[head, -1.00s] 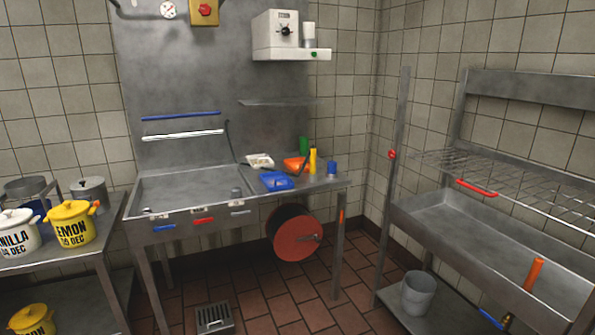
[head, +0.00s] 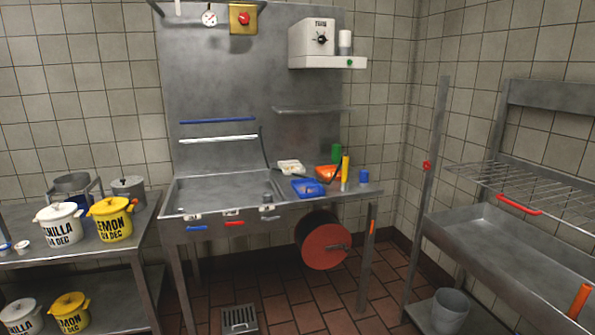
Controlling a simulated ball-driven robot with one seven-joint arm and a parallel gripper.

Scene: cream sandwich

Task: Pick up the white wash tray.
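The white wash tray (head: 290,168) is a small, shallow, pale tray on the steel counter, at the right end of the sink, near the back wall. What is inside it is too small to tell. A blue tray (head: 308,188) lies in front of it and a little to the right, and an orange-red tray (head: 328,172) is to its right. My gripper does not show in the head view.
The sink basin (head: 180,196) is left of the trays. A dark red reel (head: 325,240) hangs under the counter. Labelled pots stand on a left table (head: 120,247). A rack with a trough (head: 470,238) is at right. A grate (head: 240,320) lies on the tiled floor.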

